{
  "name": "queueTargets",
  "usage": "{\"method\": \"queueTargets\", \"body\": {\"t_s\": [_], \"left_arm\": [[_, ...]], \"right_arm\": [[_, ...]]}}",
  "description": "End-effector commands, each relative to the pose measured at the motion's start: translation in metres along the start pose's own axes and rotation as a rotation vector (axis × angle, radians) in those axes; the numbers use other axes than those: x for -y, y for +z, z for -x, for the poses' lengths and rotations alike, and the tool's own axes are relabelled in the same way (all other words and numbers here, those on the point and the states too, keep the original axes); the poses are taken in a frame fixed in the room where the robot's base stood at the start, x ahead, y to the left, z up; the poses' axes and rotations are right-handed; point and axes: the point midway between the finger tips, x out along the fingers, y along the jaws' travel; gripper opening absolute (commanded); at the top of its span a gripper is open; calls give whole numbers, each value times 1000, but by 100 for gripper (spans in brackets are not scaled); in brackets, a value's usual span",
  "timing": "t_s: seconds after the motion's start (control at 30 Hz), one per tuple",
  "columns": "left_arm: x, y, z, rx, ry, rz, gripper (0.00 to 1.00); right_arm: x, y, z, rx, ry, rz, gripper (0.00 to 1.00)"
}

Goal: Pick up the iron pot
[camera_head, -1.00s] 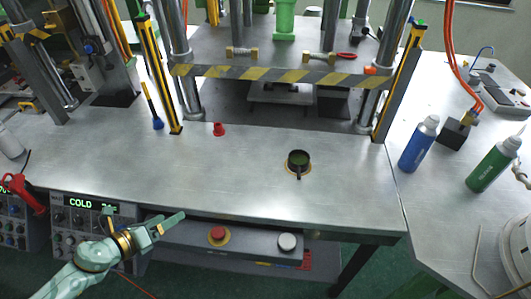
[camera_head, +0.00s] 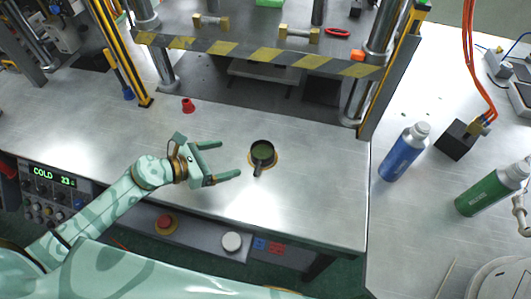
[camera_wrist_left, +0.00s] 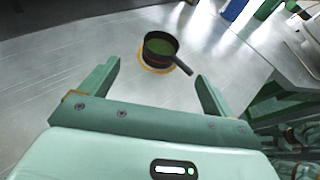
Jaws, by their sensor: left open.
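The iron pot (camera_head: 262,151) is small, round and dark, with green contents and a short handle pointing toward the table's front edge. It sits on a tan ring on the steel table. My left gripper (camera_head: 231,160) is open and empty, just left of the pot, its fingers pointing toward it. In the left wrist view the pot (camera_wrist_left: 159,46) lies ahead, beyond the gap between the two fingers (camera_wrist_left: 157,76), with its handle angled toward the right finger. The pot is not touched. My right gripper does not show.
A striped press bar (camera_head: 262,54) with posts stands behind the pot. A small red cone (camera_head: 188,105) is at the back left. Steel table around the pot is bare.

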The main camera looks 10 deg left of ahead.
Motion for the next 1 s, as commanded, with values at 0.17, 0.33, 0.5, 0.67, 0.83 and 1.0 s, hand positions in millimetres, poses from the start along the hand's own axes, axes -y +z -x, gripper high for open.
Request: {"method": "queueTargets", "body": {"t_s": [0.17, 0.33, 0.5, 0.67, 0.83, 1.0], "left_arm": [[0, 0, -41, 2, 1, 3, 89], [0, 0, -58, 0, 0, 1, 89], [2, 3, -78, 3, -1, 3, 89], [3, 2, -104, 2, 0, 5, 89], [3, 2, -111, 0, 0, 2, 89], [3, 3, -110, 0, 0, 2, 80]], "right_arm": [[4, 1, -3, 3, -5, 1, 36], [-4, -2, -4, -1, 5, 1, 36], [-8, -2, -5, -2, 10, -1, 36], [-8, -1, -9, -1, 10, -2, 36], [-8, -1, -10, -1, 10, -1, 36], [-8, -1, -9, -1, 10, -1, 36]]}}
